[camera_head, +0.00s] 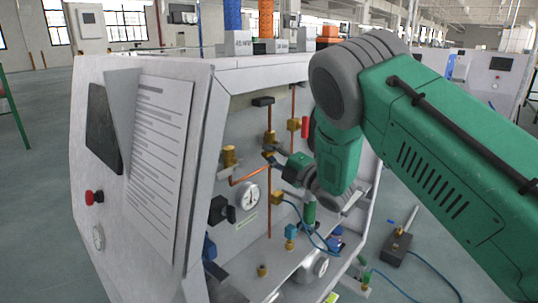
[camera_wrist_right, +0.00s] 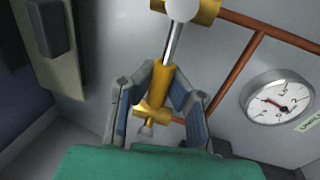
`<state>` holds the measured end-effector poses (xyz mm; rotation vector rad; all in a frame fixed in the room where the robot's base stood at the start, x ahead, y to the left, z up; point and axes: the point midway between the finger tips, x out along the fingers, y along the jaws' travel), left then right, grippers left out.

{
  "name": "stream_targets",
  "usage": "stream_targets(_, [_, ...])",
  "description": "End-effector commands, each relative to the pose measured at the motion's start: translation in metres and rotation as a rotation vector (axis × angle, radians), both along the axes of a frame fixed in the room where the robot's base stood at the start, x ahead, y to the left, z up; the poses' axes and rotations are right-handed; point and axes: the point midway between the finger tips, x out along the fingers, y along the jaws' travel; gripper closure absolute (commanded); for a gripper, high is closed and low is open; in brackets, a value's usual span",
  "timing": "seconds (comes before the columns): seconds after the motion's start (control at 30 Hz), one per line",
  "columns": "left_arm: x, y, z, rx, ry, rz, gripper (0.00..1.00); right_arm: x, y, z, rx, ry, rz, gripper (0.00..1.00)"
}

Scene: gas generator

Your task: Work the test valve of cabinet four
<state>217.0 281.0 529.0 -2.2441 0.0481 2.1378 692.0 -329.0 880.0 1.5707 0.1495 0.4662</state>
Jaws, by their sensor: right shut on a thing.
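The open cabinet (camera_head: 140,72) stands in front of me, with copper pipes and brass fittings on its inner panel. My right gripper (camera_head: 272,157) reaches into it from the right, at a brass fitting on the pipework. In the right wrist view, the gripper (camera_wrist_right: 160,88) has its two fingers on either side of a brass valve handle (camera_wrist_right: 160,80) and is shut on it. A silver rod joins the handle to a white knob (camera_wrist_right: 182,7) above. My left gripper is out of view.
A pressure gauge (camera_head: 248,196) sits below the gripper and shows at right in the wrist view (camera_wrist_right: 278,103). A black knob (camera_head: 222,210) is left of it. A paper sheet (camera_head: 160,150) and a red button (camera_head: 94,197) are on the front face. A dark block (camera_head: 396,248) with a hose lies on the floor at right.

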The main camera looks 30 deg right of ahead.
Motion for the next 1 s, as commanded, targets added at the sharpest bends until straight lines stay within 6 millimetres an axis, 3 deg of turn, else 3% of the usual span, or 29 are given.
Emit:
stream_targets(0.03, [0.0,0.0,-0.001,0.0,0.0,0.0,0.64,-0.003,0.003,-0.01,-0.005,0.019,0.007,1.0])
stream_targets(0.33, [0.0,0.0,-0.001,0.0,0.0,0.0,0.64,-0.003,0.003,-0.011,-0.006,0.021,0.006,1.0])
stream_targets(0.4, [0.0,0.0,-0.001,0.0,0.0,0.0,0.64,-0.003,0.003,-0.01,-0.006,0.019,0.006,0.69])
stream_targets(0.43, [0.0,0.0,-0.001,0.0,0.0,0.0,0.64,-0.002,0.003,-0.01,-0.005,0.018,0.005,0.64])
stream_targets(0.77, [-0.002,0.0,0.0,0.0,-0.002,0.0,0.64,-0.003,0.0,-0.006,-0.003,0.009,0.002,0.64])
stream_targets(1.0, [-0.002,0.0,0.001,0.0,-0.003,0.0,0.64,-0.033,-0.013,-0.013,-0.003,0.014,-0.001,0.64])
